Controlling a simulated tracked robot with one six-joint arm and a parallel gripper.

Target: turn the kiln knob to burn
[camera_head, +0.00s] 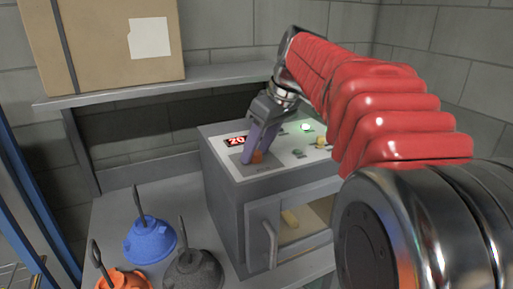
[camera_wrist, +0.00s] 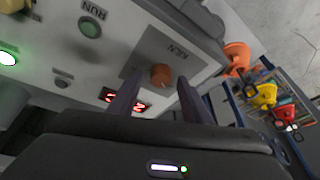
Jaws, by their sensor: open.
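The kiln (camera_head: 222,190) is a grey box with a pale control panel on its top. An orange knob (camera_head: 257,157) sits on a grey plate at the panel's left front; in the wrist view it shows as an orange knob (camera_wrist: 160,75) beside printed lettering. My gripper (camera_head: 258,149) reaches down over the knob with its purple fingers apart. In the wrist view the open fingers (camera_wrist: 160,82) lie one on each side of the knob, with gaps visible; contact cannot be made out. The knob's pointer direction is unclear. A red display (camera_head: 235,141) near the knob seems to read 20.
The panel also carries a RUN button (camera_wrist: 90,28) and a lit green lamp (camera_head: 306,127). Blue (camera_head: 150,240), dark (camera_head: 193,270) and orange (camera_head: 122,280) handled hoods stand left of the kiln. A shelf (camera_head: 200,84) with a cardboard box (camera_head: 100,50) runs behind.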

